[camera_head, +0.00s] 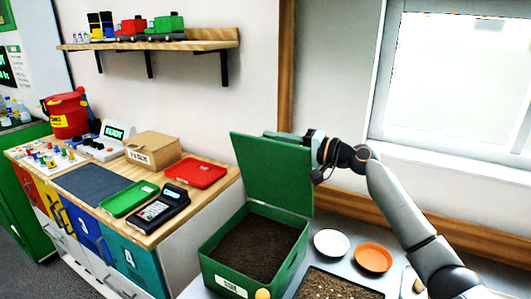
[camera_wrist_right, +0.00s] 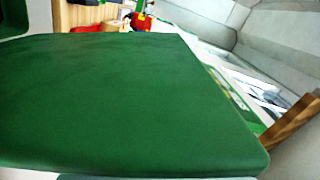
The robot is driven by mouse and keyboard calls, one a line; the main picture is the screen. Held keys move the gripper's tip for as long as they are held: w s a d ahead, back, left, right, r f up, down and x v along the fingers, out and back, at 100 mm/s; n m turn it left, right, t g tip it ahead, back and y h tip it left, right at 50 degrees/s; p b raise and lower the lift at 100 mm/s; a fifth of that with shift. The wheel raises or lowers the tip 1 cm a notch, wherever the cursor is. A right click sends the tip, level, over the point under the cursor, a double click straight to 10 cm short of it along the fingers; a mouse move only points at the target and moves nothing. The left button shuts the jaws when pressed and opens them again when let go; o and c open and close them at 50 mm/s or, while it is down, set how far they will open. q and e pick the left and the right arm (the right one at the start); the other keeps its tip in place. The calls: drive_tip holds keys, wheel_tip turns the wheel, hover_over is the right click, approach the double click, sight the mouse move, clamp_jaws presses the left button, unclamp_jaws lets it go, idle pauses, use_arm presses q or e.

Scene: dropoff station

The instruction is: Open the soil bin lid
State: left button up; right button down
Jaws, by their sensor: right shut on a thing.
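The soil bin (camera_head: 222,271) is a green box with a white label, and dark soil (camera_head: 258,246) shows inside it. Its green lid (camera_head: 272,170) stands raised, nearly upright, at the back of the bin. My right gripper (camera_head: 300,138) is at the lid's top edge and is shut on the lid; its fingertips are partly hidden behind the lid. In the right wrist view the green lid (camera_wrist_right: 130,105) fills most of the picture. My left gripper is not in view.
A white dish (camera_head: 331,243) and an orange dish (camera_head: 373,257) stand right of the bin, beside a tray of soil (camera_head: 340,287). A wooden counter (camera_head: 150,235) with green and red trays stands at left. A window sill and wall lie behind my right arm.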

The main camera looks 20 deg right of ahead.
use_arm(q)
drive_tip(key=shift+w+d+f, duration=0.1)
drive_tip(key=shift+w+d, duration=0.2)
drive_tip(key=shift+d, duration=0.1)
use_arm(e)
drive_tip(key=shift+m, duration=0.3)
drive_tip(key=shift+w+d+r, duration=0.1)
drive_tip(key=shift+w+d, duration=0.55)
drive_tip(key=shift+d, duration=0.2)
drive_tip(key=shift+w+d+r, duration=0.1)
drive_tip(key=shift+w+d, duration=0.55)
drive_tip(key=shift+d, duration=0.15)
drive_tip(key=c, duration=0.9)
unclamp_jaws()
drive_tip(key=shift+f, duration=0.1)
use_arm(q)
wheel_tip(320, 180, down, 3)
drive_tip(key=b, duration=0.3)
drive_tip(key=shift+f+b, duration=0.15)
drive_tip(key=shift+b, duration=0.15)
use_arm(e)
drive_tip(key=v, duration=1.2)
drive_tip(key=shift+s+d, duration=0.2)
drive_tip(key=shift+s, duration=0.05)
